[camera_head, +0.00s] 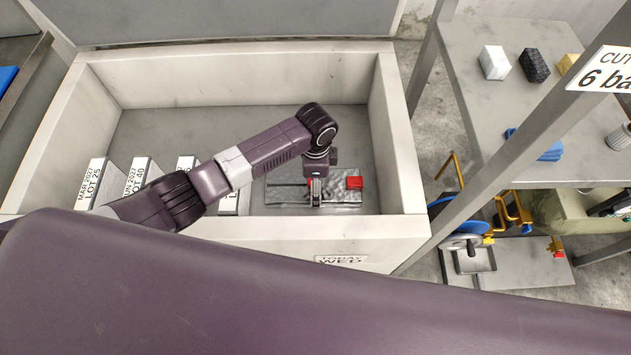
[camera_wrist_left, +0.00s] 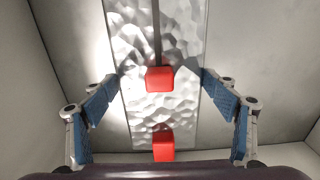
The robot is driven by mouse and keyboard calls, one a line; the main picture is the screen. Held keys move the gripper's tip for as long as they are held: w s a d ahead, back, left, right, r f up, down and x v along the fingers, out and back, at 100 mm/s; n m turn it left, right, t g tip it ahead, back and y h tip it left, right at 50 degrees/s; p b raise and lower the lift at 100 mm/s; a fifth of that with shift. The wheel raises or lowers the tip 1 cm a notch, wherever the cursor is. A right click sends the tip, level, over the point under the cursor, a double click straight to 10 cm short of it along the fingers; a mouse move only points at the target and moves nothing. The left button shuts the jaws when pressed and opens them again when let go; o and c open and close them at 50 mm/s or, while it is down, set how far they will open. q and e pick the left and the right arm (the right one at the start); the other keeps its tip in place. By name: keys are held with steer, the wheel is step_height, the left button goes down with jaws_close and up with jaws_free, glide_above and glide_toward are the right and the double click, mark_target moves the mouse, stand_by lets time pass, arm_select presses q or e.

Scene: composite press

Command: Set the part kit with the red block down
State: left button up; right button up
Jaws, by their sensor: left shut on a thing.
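The part kit (camera_head: 285,194) is a silver, crinkled flat pack with a dark lengthwise strip. It is inside the light grey bin, at the right front. One red block (camera_head: 354,183) sits at its right end; a second red patch shows beside my gripper. In the left wrist view the kit (camera_wrist_left: 180,110) runs lengthwise between my fingers, with one red block (camera_wrist_left: 160,79) near its middle and another (camera_wrist_left: 163,146) lower down. My left gripper (camera_head: 315,192) is shut across the kit's long edges. I cannot tell whether the kit touches the bin floor. My right gripper is out of view.
The bin's walls (camera_head: 398,150) stand close right and in front of the kit. White lot-labelled dividers (camera_head: 140,178) stand at the bin's left. Bare bin floor (camera_head: 200,130) lies behind. A bench (camera_head: 500,110) with small blocks is beyond the bin to the right.

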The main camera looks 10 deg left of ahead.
arm_select(q)
steer(key=o, duration=1.4)
step_height(320, 180, up, 12)
steer(key=shift+r+p, duration=0.15)
steer(key=shift+p, duration=0.5)
